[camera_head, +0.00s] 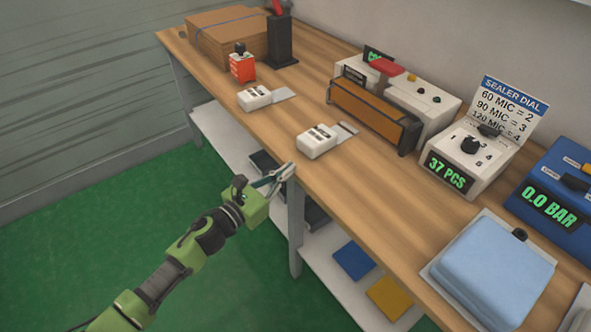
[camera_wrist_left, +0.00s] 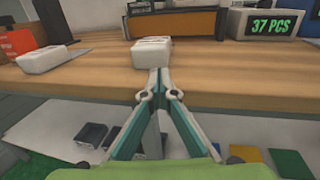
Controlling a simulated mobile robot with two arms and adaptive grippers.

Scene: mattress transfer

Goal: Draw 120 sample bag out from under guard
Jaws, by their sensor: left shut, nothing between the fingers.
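My left gripper (camera_head: 289,170) is shut and empty, level with the table's front edge. Its closed tips (camera_wrist_left: 158,72) show in the left wrist view, in front of a white block (camera_wrist_left: 152,50). That block (camera_head: 316,141) is on the table with a flat greyish piece (camera_head: 346,132) at its right side. A second white block (camera_head: 254,98) with a similar flat piece (camera_head: 284,94) lies farther back. An orange bar in a black frame (camera_head: 372,112), which may be the guard, fronts a white machine. I cannot make out a bag marked 120. My right gripper is not in view.
A white dial box reading 37 PCS (camera_head: 465,160), a blue box reading 0.0 BAR (camera_head: 555,205) and a light blue cushion (camera_head: 490,268) stand to the right. A cardboard box (camera_head: 228,35) is at the back left. Bare wooden tabletop (camera_head: 375,195) lies between.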

